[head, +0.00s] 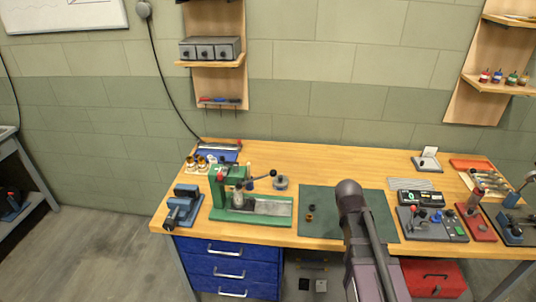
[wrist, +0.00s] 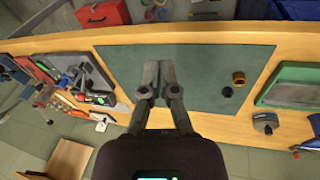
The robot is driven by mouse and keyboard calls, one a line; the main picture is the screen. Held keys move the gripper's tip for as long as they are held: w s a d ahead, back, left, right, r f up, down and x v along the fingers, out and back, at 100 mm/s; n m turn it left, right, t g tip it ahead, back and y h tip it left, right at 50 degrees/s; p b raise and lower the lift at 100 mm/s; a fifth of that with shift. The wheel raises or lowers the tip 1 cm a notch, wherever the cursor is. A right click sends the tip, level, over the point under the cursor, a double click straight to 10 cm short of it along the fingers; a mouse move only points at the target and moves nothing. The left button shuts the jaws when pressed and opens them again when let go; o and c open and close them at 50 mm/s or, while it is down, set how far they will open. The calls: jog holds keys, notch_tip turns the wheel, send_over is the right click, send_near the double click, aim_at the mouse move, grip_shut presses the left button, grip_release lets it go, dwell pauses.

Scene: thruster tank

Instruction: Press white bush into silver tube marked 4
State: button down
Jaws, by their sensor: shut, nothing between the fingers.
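I cannot make out a white bush or a tube marked 4 in either view. Small dark and gold cylinders (head: 201,163) stand on a pale sheet at the back left; their markings are too small to read. A green press (head: 235,190) with a lever stands left of the mat. A grey round metal piece (head: 280,183) sits behind the press's right end, and also shows in the wrist view (wrist: 265,122). My gripper (wrist: 159,68) is shut and empty above the green mat (wrist: 205,62). In the head view my arm hides the gripper.
A brass ring (wrist: 239,78) and a black ring (wrist: 228,91) lie on the mat. A blue vise (head: 183,205) stands at the left. Meters, red stands and an orange tray (head: 472,164) crowd the right end. Most of the mat is clear.

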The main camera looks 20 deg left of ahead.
jog(key=a+r+n+t+p, duration=0.1)
jog(key=a+r+p, duration=0.4)
jog(key=a, duration=0.6)
jog(key=w+a+r+n+t+p, duration=0.1)
jog(key=a+r+t+p, duration=0.2)
jog(key=a+r+p, duration=0.3)
jog(key=w+a+r+n+t+p, duration=0.1)
jog(key=a+r+t+p, duration=0.1)
jog(key=a+r+p, duration=0.4)
jog(key=a+r, duration=0.5)
jog(key=a, duration=0.7)
jog(key=shift+a+r, duration=0.2)
jog(key=shift+r, duration=0.1)
jog(key=shift+w, duration=0.1)
jog(key=b, duration=0.9)
send_over(268, 175)
jog(key=a, duration=0.2)
jog(key=f, duration=0.8)
jog(key=shift+w+d+f, duration=0.2)
jog(key=shift+d+f, duration=0.05)
jog(key=shift+f, duration=0.05)
jog(key=shift+s+d+f+b, duration=0.1)
jog(key=shift+d+f+b, duration=0.3)
jog(key=shift+f+b, duration=0.15)
jog(key=shift+s+d+f+b, duration=0.1)
jog(key=shift+d+f+b, duration=0.3)
jog(key=shift+f, duration=0.2)
